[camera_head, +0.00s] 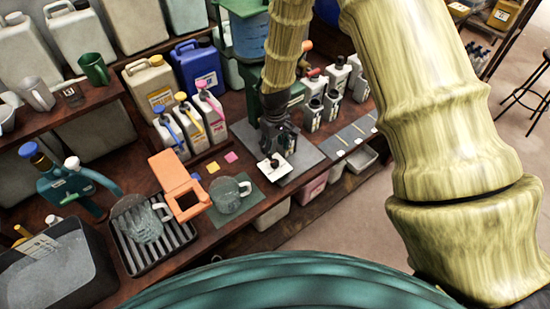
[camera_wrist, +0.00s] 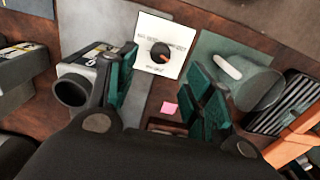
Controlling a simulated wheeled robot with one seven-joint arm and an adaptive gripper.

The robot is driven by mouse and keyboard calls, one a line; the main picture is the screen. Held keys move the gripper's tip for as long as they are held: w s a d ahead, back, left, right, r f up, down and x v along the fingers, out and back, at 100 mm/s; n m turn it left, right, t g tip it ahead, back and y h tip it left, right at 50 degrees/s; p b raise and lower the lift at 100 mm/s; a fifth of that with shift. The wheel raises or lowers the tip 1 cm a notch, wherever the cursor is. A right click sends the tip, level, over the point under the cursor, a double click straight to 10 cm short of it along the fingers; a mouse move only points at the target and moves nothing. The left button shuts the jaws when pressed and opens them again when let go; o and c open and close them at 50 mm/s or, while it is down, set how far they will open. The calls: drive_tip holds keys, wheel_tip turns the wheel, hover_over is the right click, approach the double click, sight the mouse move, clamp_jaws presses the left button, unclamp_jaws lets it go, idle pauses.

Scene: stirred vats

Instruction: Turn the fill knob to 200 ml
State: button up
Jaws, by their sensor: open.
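The fill knob (camera_wrist: 160,54) is a small black round knob with an orange mark, set on a white square dial plate (camera_wrist: 177,29) with printed labels too small to read. In the wrist view it lies ahead of my gripper (camera_wrist: 164,85), between and beyond the two green-padded fingers, which are apart and empty. In the head view the dial plate (camera_head: 275,174) sits on the grey board, and my gripper (camera_head: 279,145) is just above and behind it, partly hiding the knob. The fingers do not appear to touch the knob.
A glass jug (camera_head: 229,195) on a green mat stands left of the dial, with an orange frame (camera_head: 186,202) beside it. Another jug (camera_head: 146,222) stands on a slatted drip tray. Several bottles stand behind. A grey-white canister (camera_wrist: 89,65) is close to my left finger. A pink note (camera_wrist: 170,108) lies below.

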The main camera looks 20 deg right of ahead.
sight(275, 162)
drive_tip(key=shift+f+p, duration=1.4)
drive_tip(key=shift+f, duration=2.5)
drive_tip(key=c, duration=1)
